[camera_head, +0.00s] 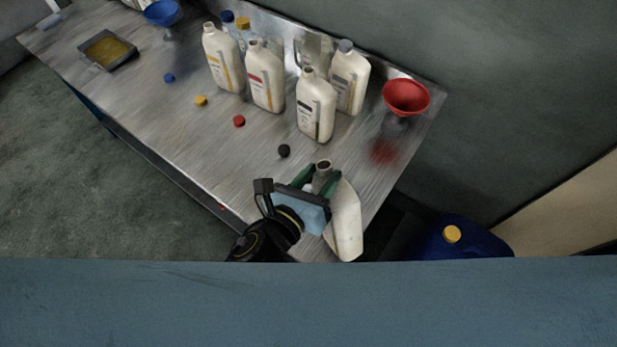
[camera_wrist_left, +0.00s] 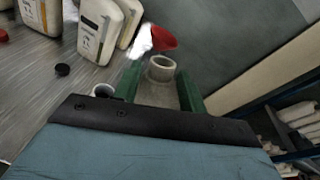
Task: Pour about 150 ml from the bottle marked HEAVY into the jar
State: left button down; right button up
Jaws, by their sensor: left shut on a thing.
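My left gripper (camera_head: 320,183) is shut on a pale bottle (camera_head: 345,226) at the table's near right end. The bottle's open grey mouth is up between the green fingers; its label is hidden. The left wrist view shows a round opening between the fingers (camera_wrist_left: 161,90). Three uncapped white bottles stand further back, labelled yellow (camera_head: 223,62), red (camera_head: 265,80) and black (camera_head: 316,108). A grey-capped one (camera_head: 349,78) stands behind. No HEAVY marking is readable. I cannot clearly identify the jar; a clear vessel (camera_head: 312,47) is partly hidden behind the bottles. My right gripper is out of view.
A red funnel (camera_head: 406,96) stands at the right. Loose yellow (camera_head: 201,100), red (camera_head: 239,121), black (camera_head: 284,151) and blue (camera_head: 169,78) caps lie on the table. A tray (camera_head: 92,66) and blue funnel (camera_head: 162,12) are at the left. A yellow-capped blue container (camera_head: 470,244) is below right.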

aim_at(338, 212)
pick_arm(q)
jog(key=shift+s+d+r+m+t+h+b, duration=0.1)
jog(key=shift+s+d+m+t+b, duration=0.35)
jog(key=shift+b, duration=0.55)
jog(key=shift+s+d+r+m+t+h+b, duration=0.15)
jog(key=shift+s+m+t+b, duration=0.15)
jog(key=shift+s+m+b, duration=0.5)
jog(key=shift+s+d+m+t+h+b, duration=0.15)
jog(key=shift+d+m+t+b, duration=0.25)
jog(key=shift+b, duration=0.8)
jog(key=shift+a, duration=0.1)
